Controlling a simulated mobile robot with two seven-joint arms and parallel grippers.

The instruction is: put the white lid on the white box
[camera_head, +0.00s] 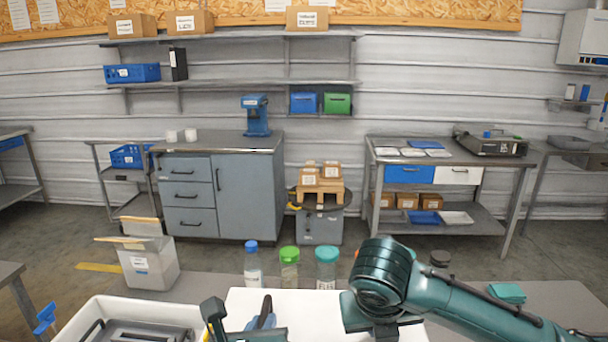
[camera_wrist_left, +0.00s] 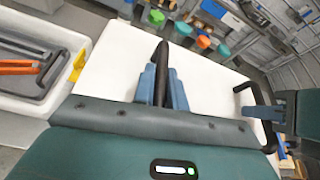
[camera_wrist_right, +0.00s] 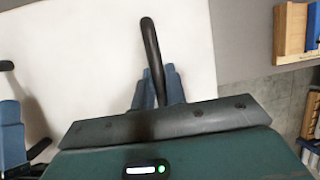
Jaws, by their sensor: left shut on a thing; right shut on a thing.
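The white lid (camera_head: 300,302) is a broad flat panel with a black handle near each end; it also shows in the left wrist view (camera_wrist_left: 125,55) and the right wrist view (camera_wrist_right: 90,60). My left gripper (camera_head: 263,318) is shut on one black handle (camera_wrist_left: 162,60). My right gripper (camera_wrist_right: 158,88) is shut on the other black handle (camera_wrist_right: 151,45); in the head view my right arm hides it. An open white box (camera_head: 185,310) stands left of the lid, with a grey insert and orange-handled tools (camera_wrist_left: 18,67) inside. I cannot tell whether the lid is raised.
Beyond the lid stand bottles with blue (camera_head: 252,262), green (camera_head: 289,270) and teal (camera_head: 326,268) caps. A pale container (camera_head: 148,265) stands behind the white box. Cabinets and shelves are farther back.

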